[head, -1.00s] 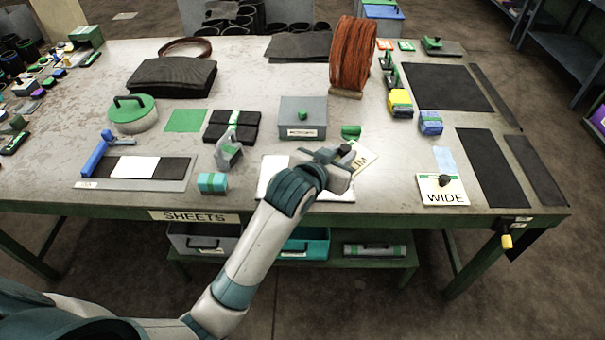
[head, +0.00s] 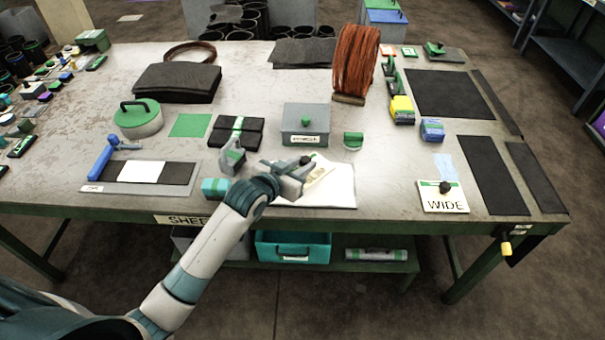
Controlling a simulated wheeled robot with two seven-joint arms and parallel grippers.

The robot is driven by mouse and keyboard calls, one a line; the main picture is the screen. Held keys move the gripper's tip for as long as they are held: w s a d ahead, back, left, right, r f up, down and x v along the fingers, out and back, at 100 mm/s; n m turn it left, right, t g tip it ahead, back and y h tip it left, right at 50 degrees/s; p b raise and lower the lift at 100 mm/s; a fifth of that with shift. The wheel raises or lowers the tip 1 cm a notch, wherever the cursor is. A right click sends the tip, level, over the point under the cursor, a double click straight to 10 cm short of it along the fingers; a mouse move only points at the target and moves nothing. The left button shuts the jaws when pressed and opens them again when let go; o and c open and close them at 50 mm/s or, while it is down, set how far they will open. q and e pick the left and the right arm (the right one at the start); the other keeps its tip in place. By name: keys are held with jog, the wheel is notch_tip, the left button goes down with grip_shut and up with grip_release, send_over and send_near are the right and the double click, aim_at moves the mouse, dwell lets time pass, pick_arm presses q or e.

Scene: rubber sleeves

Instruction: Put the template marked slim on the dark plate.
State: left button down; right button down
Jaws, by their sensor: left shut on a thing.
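My left gripper (head: 303,166) is shut on the slim template (head: 319,174), a cream card. The template is mostly hidden behind the gripper and its lettering is not readable now. It is over a white sheet (head: 335,190) near the table's front edge; I cannot tell whether it touches. The wide template (head: 443,204) lies at the front right, with a dark knob and a green strip. Several dark flat pieces are in view: one under a white piece at the left (head: 178,173) and others at the right (head: 490,175). I cannot tell which is the dark plate. My right gripper is out of view.
A grey box with a green knob (head: 305,124), a strapped black bundle (head: 250,138), a grey-green tool (head: 232,157) and a teal block (head: 214,189) stand around the gripper. An orange-brown coil (head: 356,62) stands behind. The table (head: 390,180) is clear between the white sheet and the wide template.

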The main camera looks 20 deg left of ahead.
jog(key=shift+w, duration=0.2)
pick_arm(q)
jog(key=shift+f, duration=0.25)
notch_tip(320, 180, down, 3)
jog(key=shift+r+p, duration=0.1)
jog(key=shift+p, duration=0.3)
jog(key=shift+f, duration=0.35)
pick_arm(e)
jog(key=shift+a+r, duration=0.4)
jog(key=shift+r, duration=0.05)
pick_arm(q)
jog(key=shift+f, duration=0.15)
jog(key=c, duration=1.5)
grip_release()
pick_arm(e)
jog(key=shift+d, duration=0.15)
